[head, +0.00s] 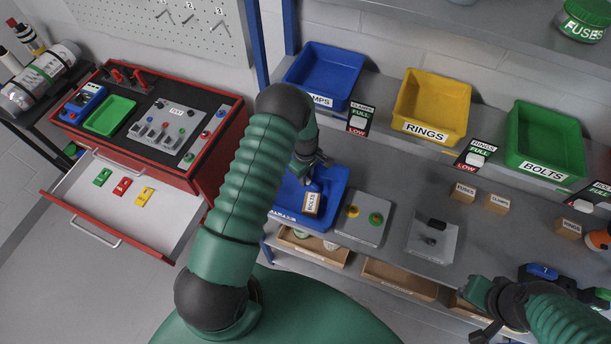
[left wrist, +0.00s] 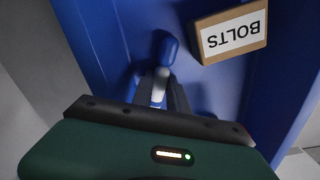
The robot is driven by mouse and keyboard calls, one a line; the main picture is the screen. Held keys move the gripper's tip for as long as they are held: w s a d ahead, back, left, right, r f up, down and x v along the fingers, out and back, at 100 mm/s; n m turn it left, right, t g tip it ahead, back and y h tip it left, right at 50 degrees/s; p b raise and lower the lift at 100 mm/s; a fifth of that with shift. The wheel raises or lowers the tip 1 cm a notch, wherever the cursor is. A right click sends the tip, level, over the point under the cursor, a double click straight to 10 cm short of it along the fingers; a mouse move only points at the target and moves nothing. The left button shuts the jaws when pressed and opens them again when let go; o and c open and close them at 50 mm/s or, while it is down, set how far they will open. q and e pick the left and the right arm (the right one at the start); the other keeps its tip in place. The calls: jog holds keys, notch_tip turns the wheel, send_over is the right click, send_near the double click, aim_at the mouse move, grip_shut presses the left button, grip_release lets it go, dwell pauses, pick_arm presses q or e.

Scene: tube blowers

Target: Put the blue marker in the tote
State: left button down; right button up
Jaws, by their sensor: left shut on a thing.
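My left gripper (head: 308,178) is over the blue tote (head: 337,178) on the bench. In the left wrist view its fingers (left wrist: 160,98) are shut on the blue marker (left wrist: 165,48), whose blue end and pale body show between them. The marker is seen against the tote's blue inside (left wrist: 110,50); whether it touches the floor of the tote I cannot tell. In the head view the marker is too small to make out. My right gripper (head: 484,312) is at the lower right, away from the tote, and its jaw opening is unclear.
A cardboard BOLTS box (head: 312,203) is in the tote, beside the marker in the left wrist view (left wrist: 230,32). A grey plate with round pieces (head: 362,218) and a clear tray (head: 433,240) stand to the right. Blue, yellow (head: 432,105) and green bins line the back.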

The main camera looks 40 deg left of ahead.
pick_arm(q)
jog(key=shift+s, duration=0.25)
jog(key=shift+s+a+f+b, duration=0.1)
jog(key=shift+f+b, duration=0.05)
jog(key=shift+b, duration=0.15)
jog(key=c, duration=1.6)
grip_release()
jog(key=shift+a, duration=0.15)
jog(key=o, duration=0.3)
